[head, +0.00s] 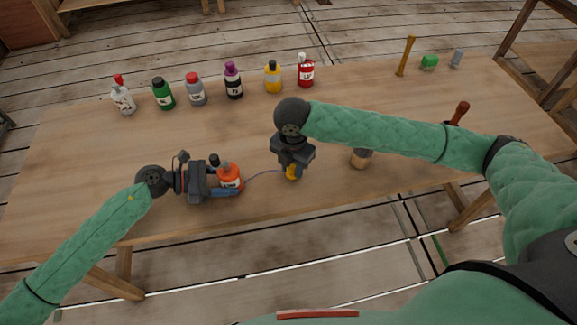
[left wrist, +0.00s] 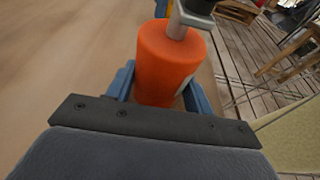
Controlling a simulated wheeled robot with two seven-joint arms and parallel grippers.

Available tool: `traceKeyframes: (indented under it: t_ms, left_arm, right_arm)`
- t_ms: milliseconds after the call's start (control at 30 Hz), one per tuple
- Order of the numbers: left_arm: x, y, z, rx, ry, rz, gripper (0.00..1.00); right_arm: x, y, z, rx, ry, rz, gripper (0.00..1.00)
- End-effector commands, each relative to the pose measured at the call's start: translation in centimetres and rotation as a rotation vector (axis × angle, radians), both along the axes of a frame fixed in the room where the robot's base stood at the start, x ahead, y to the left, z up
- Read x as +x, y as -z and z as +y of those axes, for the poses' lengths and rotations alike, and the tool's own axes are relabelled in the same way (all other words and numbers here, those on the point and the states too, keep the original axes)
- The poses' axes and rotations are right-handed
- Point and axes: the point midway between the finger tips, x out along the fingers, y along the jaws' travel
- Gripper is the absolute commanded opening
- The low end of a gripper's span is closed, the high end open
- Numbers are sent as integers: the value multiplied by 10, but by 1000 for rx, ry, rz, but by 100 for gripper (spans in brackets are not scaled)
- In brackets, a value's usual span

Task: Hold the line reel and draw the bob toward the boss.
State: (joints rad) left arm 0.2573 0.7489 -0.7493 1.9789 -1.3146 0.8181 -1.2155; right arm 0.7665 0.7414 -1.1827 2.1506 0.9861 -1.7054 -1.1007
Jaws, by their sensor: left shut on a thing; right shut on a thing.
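The line reel (head: 230,175) is an orange bottle-like body with a pale label and a dark top. My left gripper (head: 228,188) is shut around it; in the left wrist view the orange body (left wrist: 165,62) sits between the blue fingers. A thin purple line (head: 263,172) runs from the reel to the yellow bob (head: 292,173). My right gripper (head: 292,168) is shut on the bob from above, and partly hides it. A short brown cylinder with a dark upper part (head: 361,158), perhaps the boss, stands to the right, apart from the bob.
Several bottles, including a purple-capped one (head: 233,82), line the back of the wooden table (head: 80,165). A wooden-handled tool (head: 405,56), a green block (head: 430,62) and a grey block (head: 457,58) are at the far right. A red-brown handle (head: 460,113) shows behind my right arm.

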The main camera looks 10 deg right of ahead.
Motion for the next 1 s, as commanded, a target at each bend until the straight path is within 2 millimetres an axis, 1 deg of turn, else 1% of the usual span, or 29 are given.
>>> traceKeyframes:
  t_ms: [1000]
  left_arm:
    - [0,0,0,0,0,0,39]
  right_arm:
    - [3,0,-42,-1,2,-1,9]
